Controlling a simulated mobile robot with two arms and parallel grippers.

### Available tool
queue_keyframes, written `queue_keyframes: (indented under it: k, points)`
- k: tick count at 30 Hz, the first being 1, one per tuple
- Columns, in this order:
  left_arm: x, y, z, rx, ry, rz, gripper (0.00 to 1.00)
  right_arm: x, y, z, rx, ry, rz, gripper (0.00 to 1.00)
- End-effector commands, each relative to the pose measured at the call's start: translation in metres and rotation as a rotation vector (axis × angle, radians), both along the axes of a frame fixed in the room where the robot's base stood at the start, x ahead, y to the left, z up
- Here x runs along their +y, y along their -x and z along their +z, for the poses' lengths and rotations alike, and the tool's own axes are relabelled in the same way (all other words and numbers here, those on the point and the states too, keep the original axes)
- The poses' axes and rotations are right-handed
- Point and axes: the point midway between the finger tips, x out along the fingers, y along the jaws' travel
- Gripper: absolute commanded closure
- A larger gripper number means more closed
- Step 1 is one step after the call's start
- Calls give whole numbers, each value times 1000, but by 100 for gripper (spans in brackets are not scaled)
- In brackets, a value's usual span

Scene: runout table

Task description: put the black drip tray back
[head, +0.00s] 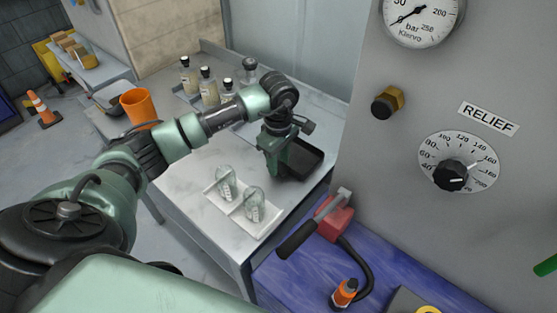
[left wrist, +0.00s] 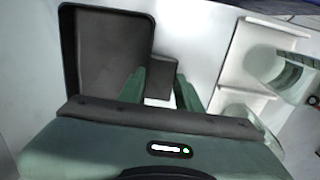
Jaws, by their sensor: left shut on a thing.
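The black drip tray (head: 308,160) is at the right side of the pale table, beside the grey panel. In the left wrist view the tray (left wrist: 105,55) is a shallow dark rectangle with a raised rim and a small tab (left wrist: 162,68) on its side. My left gripper (head: 275,172) is at the tray's near left side, pointing down. Its fingers (left wrist: 161,90) are shut on the tab, one on each side. I cannot tell whether the tray rests on the table or hangs just above it. My right gripper is not in view.
A white holder (head: 238,217) with two clear glasses stands left of the gripper. Several capped bottles (head: 208,88) and an orange cup (head: 140,108) are behind. A black-handled lever (head: 300,235) is on the blue surface in front. The grey gauge panel (head: 400,150) borders the right.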

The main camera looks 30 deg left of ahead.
Motion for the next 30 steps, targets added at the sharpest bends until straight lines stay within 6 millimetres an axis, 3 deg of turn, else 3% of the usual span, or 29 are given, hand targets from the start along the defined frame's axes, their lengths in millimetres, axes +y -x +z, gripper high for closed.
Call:
queue_keyframes:
  k: [6, 7, 9, 22, 30]
  points:
    - [0, 0, -4, -1, 0, 0, 100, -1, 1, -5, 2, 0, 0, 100]
    - [0, 0, -2, 0, 0, 0, 58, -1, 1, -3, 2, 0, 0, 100]
    - [0, 0, -2, 0, 0, 0, 44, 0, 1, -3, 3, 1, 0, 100]
    - [0, -1, 7, -3, 0, 0, 44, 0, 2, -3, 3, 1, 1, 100]
    - [0, -1, 60, -7, 0, 0, 44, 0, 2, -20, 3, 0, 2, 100]
